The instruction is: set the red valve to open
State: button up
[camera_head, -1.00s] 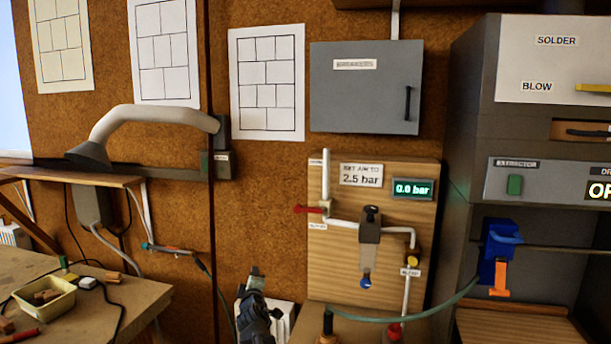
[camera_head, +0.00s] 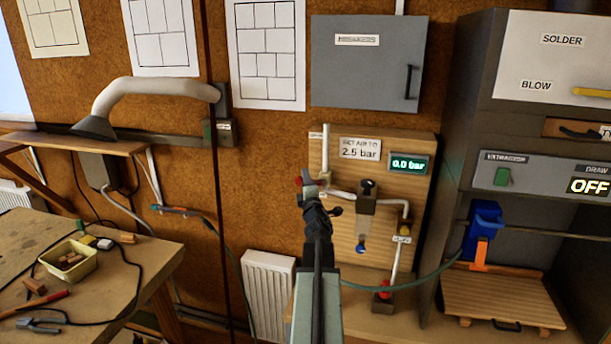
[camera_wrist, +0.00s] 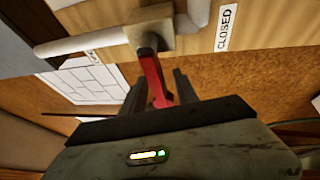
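The red valve lever (camera_wrist: 153,75) projects from a beige valve body (camera_wrist: 148,38) on a pale pipe. A CLOSED label (camera_wrist: 223,27) is beside it in the wrist view. My gripper (camera_wrist: 160,92) has its fingers apart, one on each side of the lever's free end; I cannot tell whether either touches it. In the head view my gripper (camera_head: 310,185) is in front of the valve on the wooden air panel (camera_head: 390,150). Only a small red bit of the lever (camera_head: 298,181) shows there. The display (camera_head: 408,165) reads 0.0 bar.
A card (camera_head: 360,148) reads SET AIR TO 2.5 bar. A dark regulator (camera_head: 366,190) and a red-based fitting (camera_head: 384,292) are right of my gripper. A green hose (camera_head: 430,285) crosses below. A bench (camera_head: 110,285) with tools stands at left, a radiator (camera_head: 268,290) behind.

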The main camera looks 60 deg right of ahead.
jog(key=shift+x, duration=1.25)
grip_shut()
jog(key=shift+s, duration=0.1)
